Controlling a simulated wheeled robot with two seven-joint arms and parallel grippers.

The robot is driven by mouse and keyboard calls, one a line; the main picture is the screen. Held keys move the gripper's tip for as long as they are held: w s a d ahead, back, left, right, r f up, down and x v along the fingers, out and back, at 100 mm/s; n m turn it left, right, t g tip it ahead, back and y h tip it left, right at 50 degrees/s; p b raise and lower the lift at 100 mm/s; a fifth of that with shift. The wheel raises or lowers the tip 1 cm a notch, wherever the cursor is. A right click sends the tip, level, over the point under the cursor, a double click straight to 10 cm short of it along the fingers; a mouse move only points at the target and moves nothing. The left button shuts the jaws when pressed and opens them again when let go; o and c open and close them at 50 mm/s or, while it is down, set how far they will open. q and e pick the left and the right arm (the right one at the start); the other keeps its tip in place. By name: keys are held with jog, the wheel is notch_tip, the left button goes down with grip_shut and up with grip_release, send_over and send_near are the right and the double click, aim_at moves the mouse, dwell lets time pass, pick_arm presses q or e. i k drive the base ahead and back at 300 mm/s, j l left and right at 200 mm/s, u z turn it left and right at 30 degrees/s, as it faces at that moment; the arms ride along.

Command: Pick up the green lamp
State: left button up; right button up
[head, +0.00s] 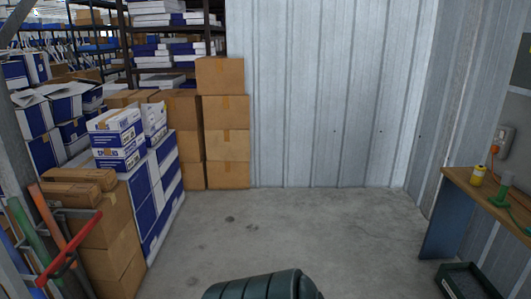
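A small green thing with a dark top, which looks like the green lamp (501,194), stands on a wooden bench (468,184) at the right edge of the head view. It is small in the picture, so its exact shape is hard to make out. Neither of my grippers is in view.
A dark crate (463,281) sits on the floor below. Cardboard boxes (225,125) and blue-white boxes (165,190) are stacked at left, near a red handle (72,246). The middle concrete floor (300,230) is clear.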

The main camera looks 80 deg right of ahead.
aim_at(499, 201)
jog(key=z, duration=4.35)
jog(key=i+z, duration=0.25)
jog(key=i, duration=0.3)
jog(key=i+z, duration=0.25)
jog(key=i, duration=0.3)
jog(key=i+j+z, duration=0.25)
jog(key=i, duration=0.3)
